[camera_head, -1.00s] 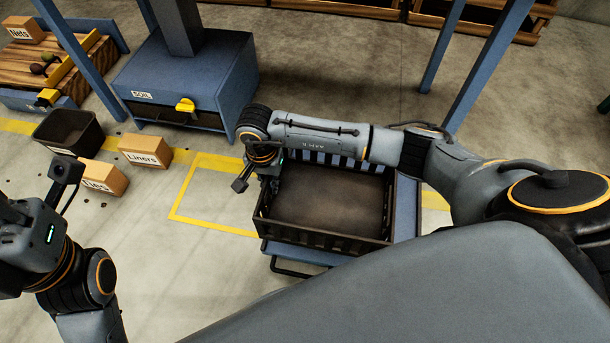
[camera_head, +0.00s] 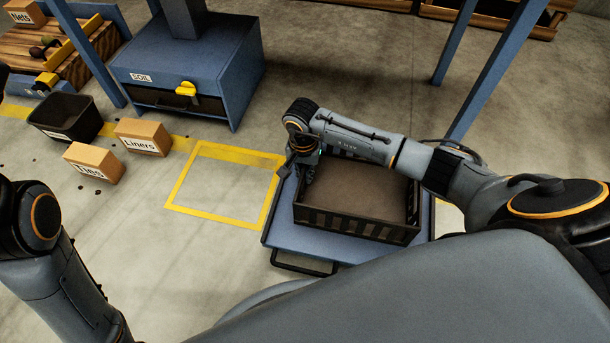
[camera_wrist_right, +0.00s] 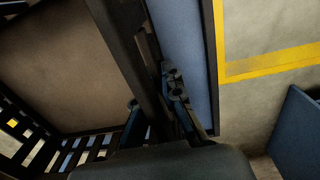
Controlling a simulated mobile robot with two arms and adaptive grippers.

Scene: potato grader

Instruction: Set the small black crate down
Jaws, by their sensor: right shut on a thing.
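The black slatted crate (camera_head: 360,225) is over the blue platform (camera_head: 290,232) at the centre right of the head view. It looks level; I cannot tell whether its bottom touches the platform. A plain brown surface shows inside it. My right gripper (camera_head: 302,168) is at the crate's left wall, partly hidden under its own wrist. In the right wrist view, the fingers (camera_wrist_right: 152,92) are shut on the crate's wall (camera_wrist_right: 127,55), one on each side. My left arm shows at the left edge of the head view, but its gripper is out of view.
A yellow floor outline (camera_head: 215,216) lies empty left of the platform. Further left are a dark bin (camera_head: 85,125), a Liners box (camera_head: 142,137) and a Ties box (camera_head: 93,163). A blue SOIL cabinet (camera_head: 190,80) and blue posts (camera_head: 490,75) stand behind.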

